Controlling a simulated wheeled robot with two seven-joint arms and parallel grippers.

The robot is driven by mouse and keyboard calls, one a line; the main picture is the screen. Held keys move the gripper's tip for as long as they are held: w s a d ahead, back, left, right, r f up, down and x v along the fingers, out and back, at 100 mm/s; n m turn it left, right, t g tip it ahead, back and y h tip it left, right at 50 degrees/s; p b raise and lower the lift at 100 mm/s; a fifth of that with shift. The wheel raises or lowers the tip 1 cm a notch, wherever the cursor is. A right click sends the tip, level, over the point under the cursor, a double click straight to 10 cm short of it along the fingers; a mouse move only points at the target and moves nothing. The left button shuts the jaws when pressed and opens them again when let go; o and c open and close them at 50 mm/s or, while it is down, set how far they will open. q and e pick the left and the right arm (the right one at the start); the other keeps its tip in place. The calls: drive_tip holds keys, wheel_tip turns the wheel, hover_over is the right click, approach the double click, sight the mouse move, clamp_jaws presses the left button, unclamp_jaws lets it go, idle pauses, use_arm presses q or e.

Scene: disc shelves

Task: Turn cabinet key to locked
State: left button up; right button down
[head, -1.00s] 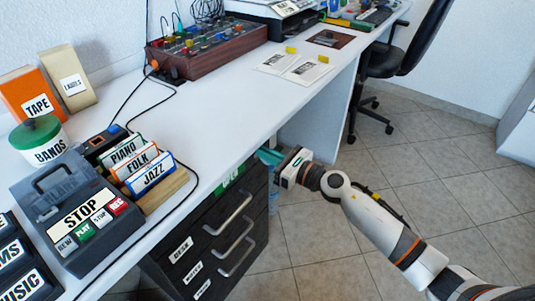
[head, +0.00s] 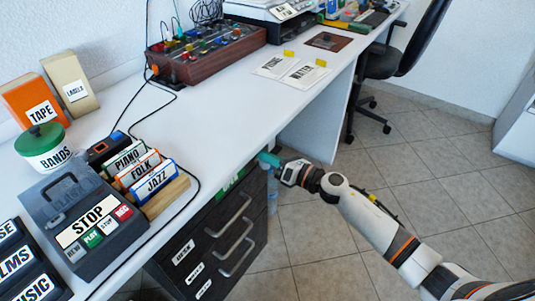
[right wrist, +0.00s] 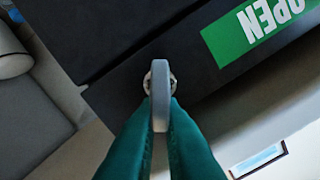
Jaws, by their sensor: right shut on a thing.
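The dark cabinet (head: 215,245) stands under the white desk, its drawers shut. The grey key (right wrist: 160,95) sticks out of a round metal lock (right wrist: 161,76) on the cabinet's dark face, in the right wrist view. My right gripper (head: 269,160) is at the cabinet's upper right corner. In the right wrist view its teal fingers (right wrist: 160,125) are shut on the key's flat head, which shows edge-on and upright in that picture. A green OPEN label (right wrist: 258,26) is beside the lock. The key is hidden in the head view. My left gripper is not in view.
The desk top (head: 225,120) overhangs the cabinet close above my right gripper. A tape machine (head: 80,215) and the card rack (head: 165,195) stand on the desk's near part. Tiled floor (head: 320,240) is free to the right of the cabinet.

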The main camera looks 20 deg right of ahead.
drive_tip(key=shift+w+d+m+p, duration=0.1)
drive_tip(key=shift+m+p, duration=0.3)
drive_tip(key=shift+m, duration=0.6)
use_arm(q)
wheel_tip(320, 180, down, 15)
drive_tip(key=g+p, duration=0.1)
drive_tip(key=p, duration=0.3)
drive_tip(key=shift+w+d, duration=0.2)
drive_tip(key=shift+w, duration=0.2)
use_arm(e)
drive_tip(key=shift+w+d+f+m, duration=0.1)
drive_tip(key=shift+f+m, duration=0.15)
drive_tip(key=shift+m, duration=1.3)
drive_tip(key=shift+d+f+m, duration=0.1)
drive_tip(key=shift+f+m, duration=0.2)
drive_tip(key=shift+m, duration=1.3)
drive_tip(key=shift+w+d+f+m, duration=0.1)
drive_tip(key=shift+f+m, duration=0.15)
drive_tip(key=shift+m, duration=1.3)
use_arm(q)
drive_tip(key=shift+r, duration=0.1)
use_arm(e)
drive_tip(key=c, duration=1.6)
unclamp_jaws()
drive_tip(key=shift+o, duration=0.2)
drive_tip(key=shift+s, duration=0.1)
